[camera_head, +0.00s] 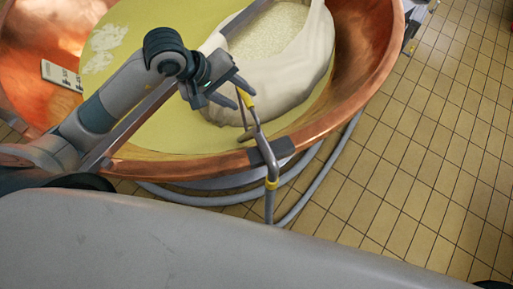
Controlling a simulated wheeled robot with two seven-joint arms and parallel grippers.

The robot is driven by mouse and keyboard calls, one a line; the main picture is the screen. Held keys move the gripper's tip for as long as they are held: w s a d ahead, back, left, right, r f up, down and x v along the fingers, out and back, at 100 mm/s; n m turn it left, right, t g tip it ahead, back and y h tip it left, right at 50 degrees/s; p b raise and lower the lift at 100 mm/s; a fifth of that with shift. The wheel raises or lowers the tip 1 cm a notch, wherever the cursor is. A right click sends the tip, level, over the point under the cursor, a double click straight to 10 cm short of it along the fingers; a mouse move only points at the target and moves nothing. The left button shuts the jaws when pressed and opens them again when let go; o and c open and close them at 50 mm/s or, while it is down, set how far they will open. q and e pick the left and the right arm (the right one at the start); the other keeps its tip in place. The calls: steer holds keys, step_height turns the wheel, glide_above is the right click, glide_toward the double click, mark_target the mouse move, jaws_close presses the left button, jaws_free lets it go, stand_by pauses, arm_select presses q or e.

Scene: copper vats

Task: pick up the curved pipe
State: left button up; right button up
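The curved pipe (264,147) is a thin grey metal tube with yellow bands. It leans over the near rim of the copper vat (362,75), at a dark clamp-like block (285,147), and its upper bend rises over the vat's inside. A grey hose continues from its lower end. My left gripper (234,93) is at the pipe's upper end by the upper yellow band. Its fingers look spread apart, with the pipe end close to or between them; I cannot tell if they touch it. My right gripper is not in view.
The vat holds yellowish liquid (165,125) and a white cloth (288,85) full of pale curds. A grey bar crosses the vat under my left arm. Grey hoses (322,176) lie on the tiled floor below the rim. Floor at right (430,150) is clear.

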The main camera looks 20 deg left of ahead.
mark_target(247, 103)
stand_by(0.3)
arm_select(q)
steer(key=shift+w+d+f+p, duration=0.1)
steer(key=shift+d+f+p, duration=0.25)
steer(key=shift+f+p, duration=0.2)
steer(key=p+x, duration=0.1)
steer(key=x, duration=0.2)
steer(key=shift+p, duration=0.35)
steer(key=shift+w+d+f, duration=0.1)
steer(key=shift+d+f, duration=0.1)
steer(key=shift+f, duration=0.25)
jaws_close()
steer(key=shift+r, duration=0.15)
